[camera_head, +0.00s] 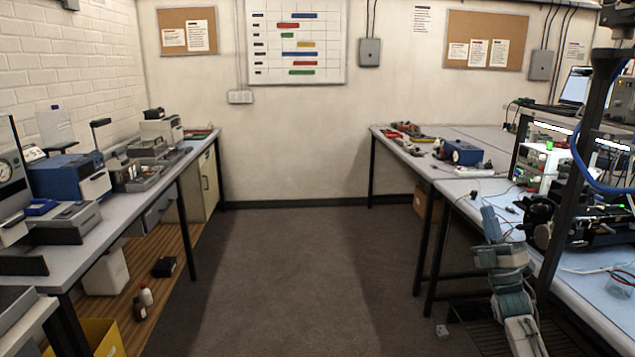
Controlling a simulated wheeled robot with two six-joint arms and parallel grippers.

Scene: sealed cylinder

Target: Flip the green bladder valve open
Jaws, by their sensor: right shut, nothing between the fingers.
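A small bright green piece (549,145) sits on top of a white lit unit (545,168) on the right bench. It is too small to tell whether it is the bladder valve or how it is turned. My right gripper (489,214) points up beside the front edge of the right bench, left of and below the green piece and apart from it. It is shut and empty. My left gripper is not in view.
The right bench (470,187) carries a blue box (462,152), a black device (565,222) and loose cables. A dark upright post (580,150) stands before the equipment. The left bench (130,212) holds several instruments. The floor (290,270) between the benches is clear.

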